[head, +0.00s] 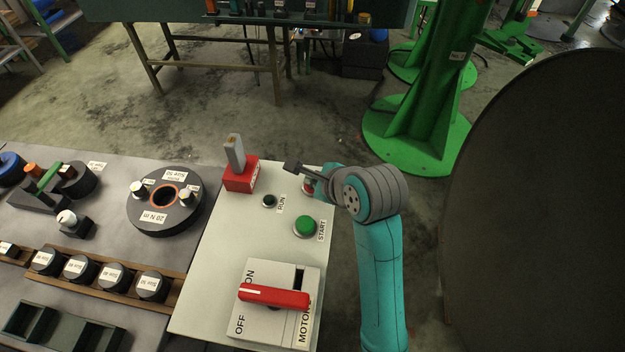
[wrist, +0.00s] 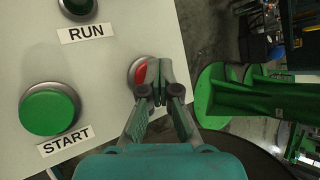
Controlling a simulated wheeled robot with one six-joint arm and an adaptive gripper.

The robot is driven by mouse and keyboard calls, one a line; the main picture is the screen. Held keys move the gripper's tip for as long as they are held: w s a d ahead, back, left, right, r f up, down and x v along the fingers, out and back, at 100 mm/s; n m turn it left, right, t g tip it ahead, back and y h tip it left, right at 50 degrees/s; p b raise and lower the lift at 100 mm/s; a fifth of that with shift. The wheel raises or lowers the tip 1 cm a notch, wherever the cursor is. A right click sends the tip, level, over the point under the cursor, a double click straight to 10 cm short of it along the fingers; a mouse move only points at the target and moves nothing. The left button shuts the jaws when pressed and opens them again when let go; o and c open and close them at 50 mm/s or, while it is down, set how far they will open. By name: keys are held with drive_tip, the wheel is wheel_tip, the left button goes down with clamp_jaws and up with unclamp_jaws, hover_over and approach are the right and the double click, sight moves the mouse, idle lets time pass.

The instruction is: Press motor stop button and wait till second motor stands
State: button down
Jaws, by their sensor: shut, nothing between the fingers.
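The red stop button (wrist: 141,73) sits in a grey ring near the edge of the light panel in the wrist view, partly covered by my fingertips. In the head view a bit of the red button (head: 308,188) shows beside my arm. My gripper (wrist: 153,78) is shut and empty, its tips over the right part of the button; I cannot tell whether they touch it. In the head view my gripper (head: 293,167) shows only in part. The green START button (wrist: 49,108) and the dark RUN lamp (wrist: 78,8) are left of it. The second motor cannot be made out.
The control panel (head: 215,270) also bears a red MOTOR switch (head: 274,296) and a red block with a grey lever (head: 238,165). A grey table with a round weight set (head: 165,222) lies left. A large dark disc (head: 550,210) stands right, and a green column (head: 433,90) behind.

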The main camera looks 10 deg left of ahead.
drive_tip(key=shift+r, duration=1.3)
drive_tip(key=shift+r, duration=0.1)
drive_tip(key=shift+r, duration=2.4)
